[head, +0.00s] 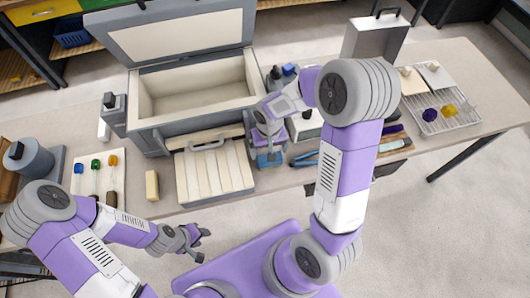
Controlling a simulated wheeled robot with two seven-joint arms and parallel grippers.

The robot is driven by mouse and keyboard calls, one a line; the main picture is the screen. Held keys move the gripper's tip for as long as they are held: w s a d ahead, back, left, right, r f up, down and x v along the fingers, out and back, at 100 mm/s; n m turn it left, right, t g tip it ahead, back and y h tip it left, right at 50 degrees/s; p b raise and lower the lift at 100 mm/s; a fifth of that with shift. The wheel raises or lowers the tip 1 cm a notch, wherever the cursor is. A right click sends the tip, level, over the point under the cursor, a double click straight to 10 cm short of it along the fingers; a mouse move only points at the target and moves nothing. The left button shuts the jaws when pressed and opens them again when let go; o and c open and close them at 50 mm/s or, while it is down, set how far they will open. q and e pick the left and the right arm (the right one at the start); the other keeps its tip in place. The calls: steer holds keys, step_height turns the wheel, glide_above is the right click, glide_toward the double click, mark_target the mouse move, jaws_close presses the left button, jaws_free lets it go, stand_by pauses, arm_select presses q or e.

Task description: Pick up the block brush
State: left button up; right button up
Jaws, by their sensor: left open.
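I cannot pick out the block brush for certain. A small cream block (152,185) stands on the table between the white board and the slatted panel, with no bristles discernible. A blue block-like piece (269,160) is on the table right below my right gripper (266,128), partly covered by it. The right gripper points down there, and its fingers are too small and overlapped to read. My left gripper (201,246) is open and empty, in front of the table's near edge, below and to the right of the cream block.
A large open grey box (135,105) stands at the back, with a slatted panel (215,178) before it. A white board (98,180) holds coloured glass pieces at left. A wire rack (448,122) with coloured pieces is at right. Blue pliers (305,159) lie near the front edge.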

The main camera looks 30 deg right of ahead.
steer(key=f, duration=0.4)
steer(key=s+f+b, duration=0.1)
steer(key=f, duration=0.1)
steer(key=shift+f, duration=0.1)
steer(key=shift+c, duration=0.5)
steer(key=c, duration=0.6)
step_height(320, 180, up, 10)
steer(key=shift+r+p, duration=0.1)
steer(key=shift+p, duration=0.85)
